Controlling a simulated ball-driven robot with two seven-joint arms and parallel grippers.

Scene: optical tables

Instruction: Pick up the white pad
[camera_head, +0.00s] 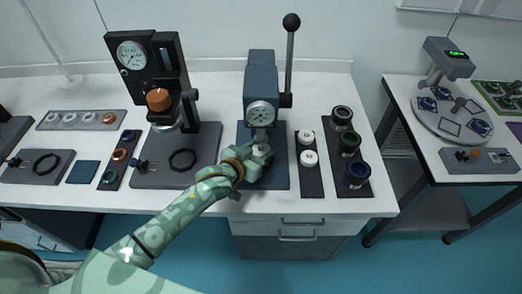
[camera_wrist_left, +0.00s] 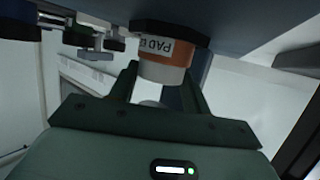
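My left gripper (camera_head: 262,155) is at the dark blue press (camera_head: 260,85), low under its dial gauge. In the left wrist view a round piece (camera_wrist_left: 165,65) with an orange band lettered "PAD" and a whitish end shows at the fingertips. The two fingers (camera_wrist_left: 158,92) stand apart, one on each side of it; whether they touch it I cannot tell. A pale rounded shape shows dimly between the fingers. Two white round pads, one far (camera_head: 306,136) and one near (camera_head: 309,158), sit on a dark strip right of the press. My right gripper is not in view.
The press lever (camera_head: 290,60) rises just right of the press. A rack with several dark-ringed lenses (camera_head: 348,144) stands further right. A second gauge stand (camera_head: 150,80) with an orange knob is at left. A separate table (camera_head: 400,97) is at far right.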

